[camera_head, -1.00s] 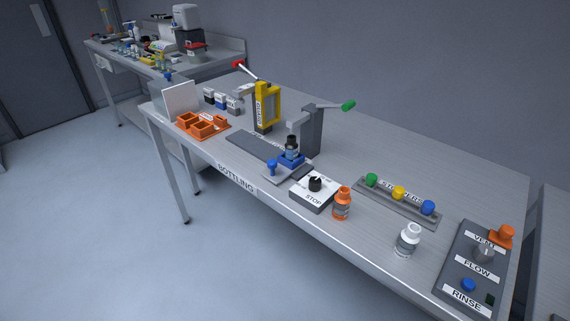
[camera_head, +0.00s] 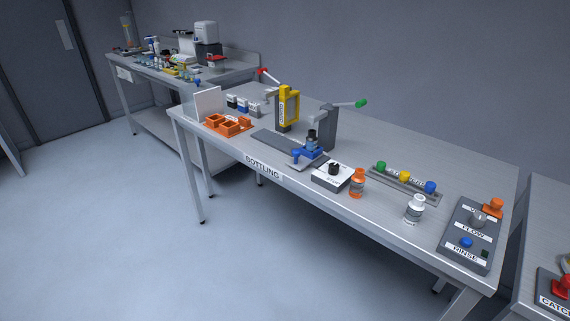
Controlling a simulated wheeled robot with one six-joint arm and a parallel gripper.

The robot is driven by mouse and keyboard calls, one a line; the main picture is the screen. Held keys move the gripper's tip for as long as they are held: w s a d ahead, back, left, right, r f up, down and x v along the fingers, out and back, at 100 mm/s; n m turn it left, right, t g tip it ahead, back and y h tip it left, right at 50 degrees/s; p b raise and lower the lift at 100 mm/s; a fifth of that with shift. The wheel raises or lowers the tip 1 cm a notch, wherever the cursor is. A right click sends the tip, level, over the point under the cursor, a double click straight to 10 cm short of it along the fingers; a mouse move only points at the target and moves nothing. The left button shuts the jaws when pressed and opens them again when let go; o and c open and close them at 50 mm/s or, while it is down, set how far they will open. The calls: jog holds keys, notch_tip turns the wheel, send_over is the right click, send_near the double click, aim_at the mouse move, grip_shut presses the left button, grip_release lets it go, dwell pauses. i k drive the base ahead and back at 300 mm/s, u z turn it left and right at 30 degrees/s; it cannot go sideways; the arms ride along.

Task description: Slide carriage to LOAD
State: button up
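The blue carriage (camera_head: 308,154) sits near the right end of a dark grey flat track (camera_head: 272,142) on the bottling bench. A dark bottle (camera_head: 311,137) stands on the carriage. A blue knob (camera_head: 296,154) is at the carriage's front left. A grey press with a green-tipped lever (camera_head: 330,128) stands just behind the carriage. A yellow-framed station with a red-tipped lever (camera_head: 288,107) stands behind the track, farther left. A LOAD label is not readable in this view. My gripper is not in view.
A white box with a black knob (camera_head: 333,169), an orange bottle (camera_head: 357,183) and a white bottle (camera_head: 414,208) stand right of the carriage. Coloured stoppers (camera_head: 404,176) sit in a rack. Orange bins (camera_head: 228,124) are at the left. Floor is clear in front.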

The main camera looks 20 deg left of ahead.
aim_at(302, 158)
jog(key=k, duration=0.65)
jog(key=u, duration=0.95)
jog(key=i, duration=0.55)
jog(key=u, duration=0.7)
jog(key=i, duration=0.65)
jog(key=z, duration=0.7)
jog(key=i, duration=0.75)
jog(key=z, duration=0.85)
